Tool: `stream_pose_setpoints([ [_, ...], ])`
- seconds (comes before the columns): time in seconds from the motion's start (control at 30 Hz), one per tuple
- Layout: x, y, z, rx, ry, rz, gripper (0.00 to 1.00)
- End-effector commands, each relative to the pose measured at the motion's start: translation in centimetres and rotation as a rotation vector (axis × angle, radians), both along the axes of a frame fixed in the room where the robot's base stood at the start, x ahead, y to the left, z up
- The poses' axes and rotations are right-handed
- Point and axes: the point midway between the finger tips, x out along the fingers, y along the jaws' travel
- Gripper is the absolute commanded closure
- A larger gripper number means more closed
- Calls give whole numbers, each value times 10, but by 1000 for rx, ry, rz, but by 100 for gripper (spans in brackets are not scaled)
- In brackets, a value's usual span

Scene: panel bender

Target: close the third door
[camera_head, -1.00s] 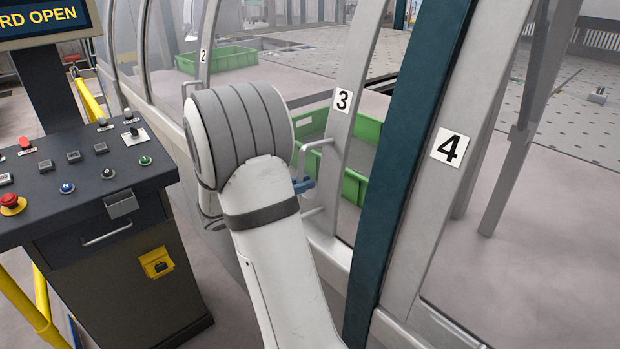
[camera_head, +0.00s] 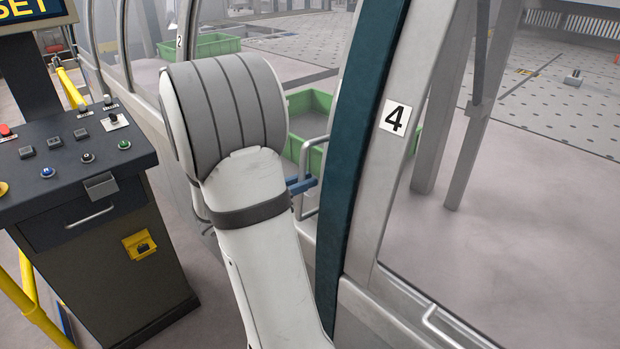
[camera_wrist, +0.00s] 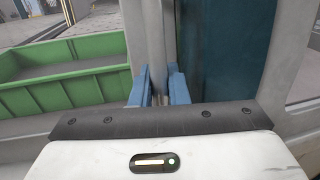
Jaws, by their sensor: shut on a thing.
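My gripper (camera_head: 302,185) has blue fingers, seen in the wrist view (camera_wrist: 160,88) on either side of a grey upright handle bar (camera_wrist: 156,45). It is shut on this bar. The handle (camera_head: 308,165) stands close to the left side of the dark teal post (camera_head: 355,150) in the head view. The post also shows just right of the fingers in the wrist view (camera_wrist: 212,55). The number 3 label is not visible now, and my arm hides much of the guard there. The panel marked 4 (camera_head: 394,118) is right of the post.
A control desk (camera_head: 75,165) with buttons and a yellow rail (camera_head: 35,310) stand at the left. Green crates (camera_head: 297,130) lie behind the guard. Panel 4 has a low handle (camera_head: 455,325) at the lower right. Floor shows between the desk and my arm.

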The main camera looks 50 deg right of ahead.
Motion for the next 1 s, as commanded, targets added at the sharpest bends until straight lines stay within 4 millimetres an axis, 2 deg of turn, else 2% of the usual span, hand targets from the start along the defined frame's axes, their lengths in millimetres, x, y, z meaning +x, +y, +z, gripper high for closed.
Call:
stream_pose_setpoints([
  [0.07, 0, 0, 4, -9, -3, -3, 100],
  [0.1, -1, -1, 4, -9, -3, -5, 83],
  [0.33, -4, -4, 2, -5, -1, -15, 66],
  [0.57, -7, -6, 0, -3, 1, -23, 66],
  [0.67, -5, 0, -1, -2, 0, -21, 66],
  [1.0, 10, 51, -1, -3, 0, -17, 66],
])
